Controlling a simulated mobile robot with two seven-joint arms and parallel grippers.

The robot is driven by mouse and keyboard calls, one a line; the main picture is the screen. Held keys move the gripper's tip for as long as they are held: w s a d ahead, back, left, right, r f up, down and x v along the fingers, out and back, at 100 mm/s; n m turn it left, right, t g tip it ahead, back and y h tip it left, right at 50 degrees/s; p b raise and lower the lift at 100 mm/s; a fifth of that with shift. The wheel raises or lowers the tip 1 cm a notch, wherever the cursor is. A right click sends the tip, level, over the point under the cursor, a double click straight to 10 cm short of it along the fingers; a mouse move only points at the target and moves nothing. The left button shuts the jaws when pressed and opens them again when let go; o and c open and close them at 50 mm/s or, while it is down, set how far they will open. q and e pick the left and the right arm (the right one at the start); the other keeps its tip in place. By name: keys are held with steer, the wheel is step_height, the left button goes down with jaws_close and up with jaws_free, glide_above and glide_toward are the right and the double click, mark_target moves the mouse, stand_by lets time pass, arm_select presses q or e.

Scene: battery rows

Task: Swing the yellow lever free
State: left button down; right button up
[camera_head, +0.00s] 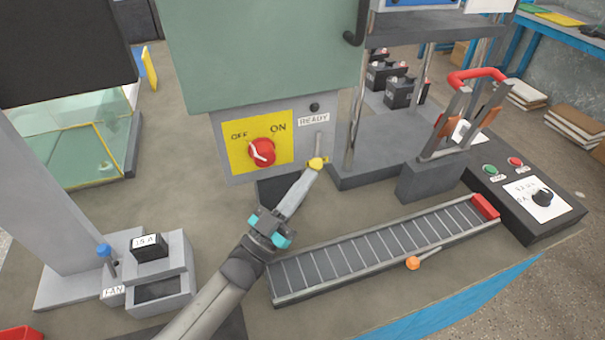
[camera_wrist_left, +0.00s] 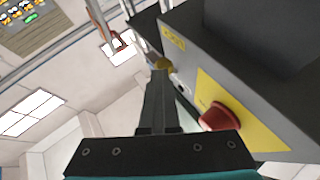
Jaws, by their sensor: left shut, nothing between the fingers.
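The yellow lever's round knob (camera_head: 316,163) hangs at the lower end of its short grey shaft, on the right of the grey machine front under the READY label. My left gripper (camera_head: 312,172) is shut and empty, its fingertips right at the knob. In the left wrist view the knob (camera_wrist_left: 163,63) shows just past the shut fingertips (camera_wrist_left: 160,73); I cannot tell whether they touch it. My right gripper is not in view.
A red OFF/ON switch (camera_head: 262,152) on a yellow plate sits left of the lever. A roller conveyor (camera_head: 370,250) with an orange-knobbed handle lies to the right of my left arm. A red-handled press (camera_head: 476,76) stands farther right. A small FAN-labelled unit (camera_head: 115,293) stands at left.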

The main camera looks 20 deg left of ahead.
arm_select(q)
step_height(320, 180, up, 20)
steer(key=p, duration=1.4)
steer(key=shift+f+t+h, duration=0.25)
steer(key=shift+t+h, duration=0.05)
steer(key=shift+h, duration=0.1)
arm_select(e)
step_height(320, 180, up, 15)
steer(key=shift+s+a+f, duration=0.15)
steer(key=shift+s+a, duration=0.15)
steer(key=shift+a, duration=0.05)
arm_select(q)
steer(key=shift+w, duration=0.1)
